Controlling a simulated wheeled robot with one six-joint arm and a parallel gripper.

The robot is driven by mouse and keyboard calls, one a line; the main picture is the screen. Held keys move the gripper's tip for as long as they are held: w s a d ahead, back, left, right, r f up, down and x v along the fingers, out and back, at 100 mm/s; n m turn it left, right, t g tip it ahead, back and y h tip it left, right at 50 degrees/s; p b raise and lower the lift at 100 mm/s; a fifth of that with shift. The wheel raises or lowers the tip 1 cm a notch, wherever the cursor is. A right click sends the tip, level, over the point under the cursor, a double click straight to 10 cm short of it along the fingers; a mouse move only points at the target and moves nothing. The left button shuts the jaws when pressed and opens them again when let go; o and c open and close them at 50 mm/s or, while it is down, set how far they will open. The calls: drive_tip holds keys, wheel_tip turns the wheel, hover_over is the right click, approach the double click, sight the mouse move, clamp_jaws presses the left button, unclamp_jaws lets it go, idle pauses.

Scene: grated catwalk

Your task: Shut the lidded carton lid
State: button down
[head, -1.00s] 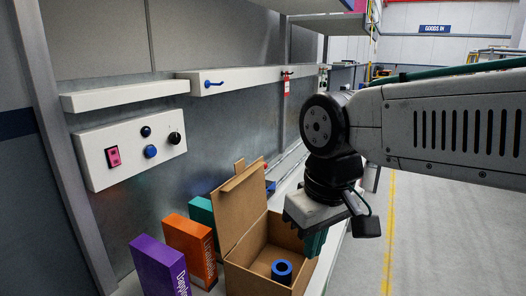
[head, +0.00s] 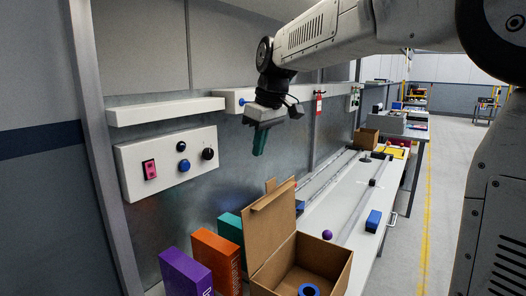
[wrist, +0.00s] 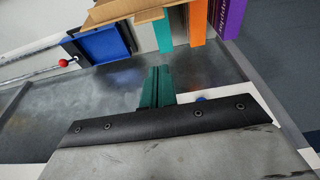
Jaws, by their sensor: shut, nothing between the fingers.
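The lidded carton (head: 335,266) is a brown cardboard box on the bench at the bottom of the head view. Its lid (head: 273,232) is open, standing up and leaning toward the wall side. A blue ring-shaped object (head: 309,290) is inside. My gripper (head: 259,143) is shut and empty, with green fingers pointing down. In the head view it appears above the lid's top edge, in front of the wall, apart from the carton. In the wrist view the shut fingers (wrist: 157,86) point toward a cardboard edge (wrist: 130,12), with a visible gap between them.
Teal (head: 230,226), orange (head: 216,258) and purple (head: 185,270) boxes stand left of the carton. A control panel (head: 168,162) and a shelf ledge (head: 165,112) are on the wall. A purple ball (head: 327,235) and blue block (head: 373,221) lie farther along the bench.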

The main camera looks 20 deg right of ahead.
wheel_tip(320, 180, down, 7)
drive_tip(key=s+d, duration=0.1)
drive_tip(key=shift+s, duration=0.35)
drive_tip(key=shift+f, duration=0.1)
